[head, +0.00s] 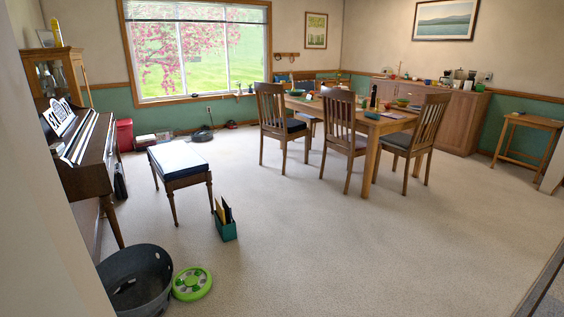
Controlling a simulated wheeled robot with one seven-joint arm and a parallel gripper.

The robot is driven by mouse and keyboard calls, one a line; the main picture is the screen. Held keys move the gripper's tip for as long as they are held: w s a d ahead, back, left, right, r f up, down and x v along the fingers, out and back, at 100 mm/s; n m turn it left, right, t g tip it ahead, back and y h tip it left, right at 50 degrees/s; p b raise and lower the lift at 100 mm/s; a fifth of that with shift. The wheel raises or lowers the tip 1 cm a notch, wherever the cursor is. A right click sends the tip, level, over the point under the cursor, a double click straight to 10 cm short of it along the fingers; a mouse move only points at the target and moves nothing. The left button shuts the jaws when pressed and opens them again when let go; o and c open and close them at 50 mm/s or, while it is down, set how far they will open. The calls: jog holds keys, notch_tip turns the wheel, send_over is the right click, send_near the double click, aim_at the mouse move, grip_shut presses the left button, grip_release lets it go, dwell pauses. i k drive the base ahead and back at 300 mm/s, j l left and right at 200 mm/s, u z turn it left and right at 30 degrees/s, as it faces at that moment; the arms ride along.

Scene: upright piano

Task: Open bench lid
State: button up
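The piano bench (181,164) stands on the carpet at left of centre in the head view. It has a pale, bluish-white top, dark wooden sides and slim legs. Its lid looks flat and shut. The upright piano (84,158) is to the left of the bench, with sheet music (60,117) above its keys. The bench stands clear of the piano, with a strip of floor between them. My gripper is not in view.
A teal file box (225,229) stands in front of the bench. A dark round tub (137,279) and a green disc (192,283) lie nearer, by the piano. A dining table (369,122) with chairs is at right. Carpet between is free.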

aim_at(174, 160)
jog(key=i+l, duration=0.1)
jog(key=i, duration=4.25)
jog(key=i+l+u, duration=0.1)
jog(key=i+u, duration=0.35)
jog(key=i+l+u, duration=0.25)
jog(key=i+u, duration=0.15)
jog(key=i+l+u, duration=1.05)
jog(key=l+u, duration=0.3)
jog(key=l, duration=0.2)
jog(key=i+l+z, duration=0.1)
jog(key=i, duration=0.35)
jog(key=i+l+z, duration=0.15)
jog(key=i+l, duration=0.15)
jog(key=i, duration=0.15)
jog(key=i+l+z, duration=0.1)
jog(key=i, duration=0.35)
